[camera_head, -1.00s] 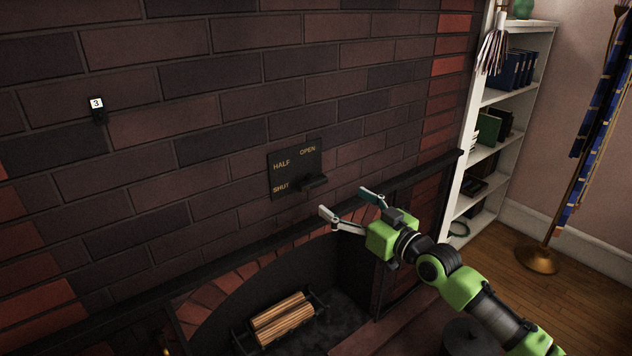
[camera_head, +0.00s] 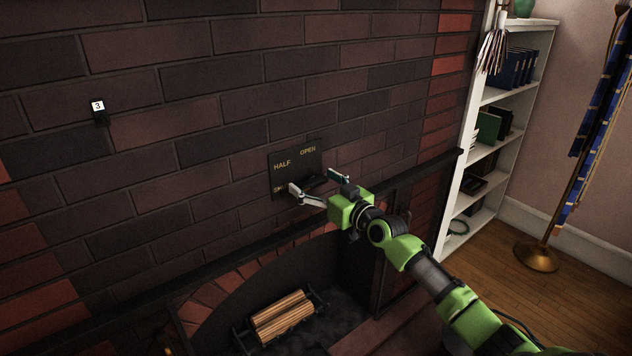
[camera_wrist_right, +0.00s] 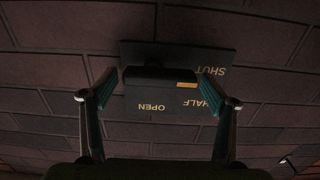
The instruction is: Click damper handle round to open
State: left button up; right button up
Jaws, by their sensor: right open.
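The damper plate (camera_head: 284,162) is a dark plate on the brick wall with gold words SHUT, HALF and OPEN. It also shows upside down in the wrist view (camera_wrist_right: 150,112). The damper handle (camera_wrist_right: 158,76) is a dark block standing out from the plate, with a small yellow mark near its right end. My right gripper (camera_head: 313,181) is open in front of the plate, partly hiding SHUT and the handle in the head view. In the wrist view its fingers (camera_wrist_right: 157,84) stand either side of the handle; contact is not visible. My left gripper is not in view.
A dark mantel ledge (camera_head: 228,247) runs below the plate, above the arched fireplace with logs (camera_head: 282,316). A small tag marked 3 (camera_head: 98,106) is on the wall at left. A white bookshelf (camera_head: 466,190) and a brass-footed stand (camera_head: 536,257) are at right.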

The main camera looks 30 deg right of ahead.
jog(key=shift+w, duration=0.2)
jog(key=c, duration=1.1)
